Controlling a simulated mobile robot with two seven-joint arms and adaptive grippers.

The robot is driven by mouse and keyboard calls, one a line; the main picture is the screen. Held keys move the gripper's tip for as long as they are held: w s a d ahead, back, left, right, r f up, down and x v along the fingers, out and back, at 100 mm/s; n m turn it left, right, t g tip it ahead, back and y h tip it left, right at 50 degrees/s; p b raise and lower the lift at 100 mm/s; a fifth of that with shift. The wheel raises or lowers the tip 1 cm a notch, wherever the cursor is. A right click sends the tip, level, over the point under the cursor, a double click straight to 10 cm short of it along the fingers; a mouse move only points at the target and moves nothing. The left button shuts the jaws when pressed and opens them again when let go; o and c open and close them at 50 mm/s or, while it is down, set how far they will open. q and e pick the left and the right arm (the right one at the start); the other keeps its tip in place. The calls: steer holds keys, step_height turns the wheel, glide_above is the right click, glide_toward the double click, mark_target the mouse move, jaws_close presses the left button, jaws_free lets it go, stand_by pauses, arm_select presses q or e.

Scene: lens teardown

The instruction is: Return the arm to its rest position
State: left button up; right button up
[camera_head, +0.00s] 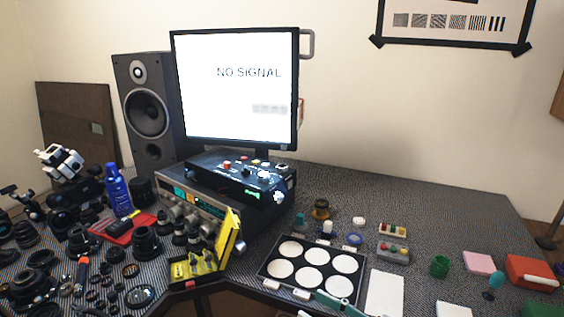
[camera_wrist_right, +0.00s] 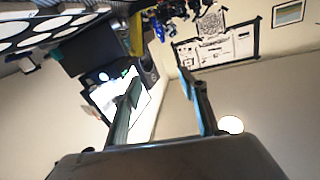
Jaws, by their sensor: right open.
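My right gripper (camera_wrist_right: 168,92) shows in the right wrist view with its two fingers spread apart and nothing between them. That view is upside down, with the table edge at the top left and the monitor behind one finger. In the head view, a teal-green bar shows at the bottom edge in front of the tray; I cannot tell whether it is part of this gripper. My left gripper and arm are not in view.
A black tray with white round wells (camera_head: 309,291) lies front centre. The monitor (camera_head: 235,90), speaker (camera_head: 147,105) and stacked instruments stand behind. Lens parts crowd the left. A yellow case (camera_head: 229,236) stands open. Small boxes and a green cup (camera_head: 440,266) are at right. The back right tabletop is clear.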

steer(key=s+d+f+m+t+h, duration=0.1)
steer(key=s+d+f+m+h, duration=0.15)
steer(key=f, duration=0.55)
steer(key=s+d+f+m+t+h, duration=0.15)
steer(key=f+h, duration=0.25)
steer(key=f, duration=0.4)
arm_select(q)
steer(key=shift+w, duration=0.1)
arm_select(e)
steer(key=s+d+f+g+h, duration=0.2)
steer(key=s+d+f+h, duration=0.3)
steer(key=s+d+f, duration=0.3)
step_height(320, 180, down, 4)
steer(key=shift+s+d+f+m, duration=0.1)
steer(key=shift+s+d+m, duration=0.2)
steer(key=shift+s, duration=0.7)
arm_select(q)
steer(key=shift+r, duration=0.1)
arm_select(e)
steer(key=shift+a+g+h, duration=0.1)
steer(key=shift+g+h, duration=0.15)
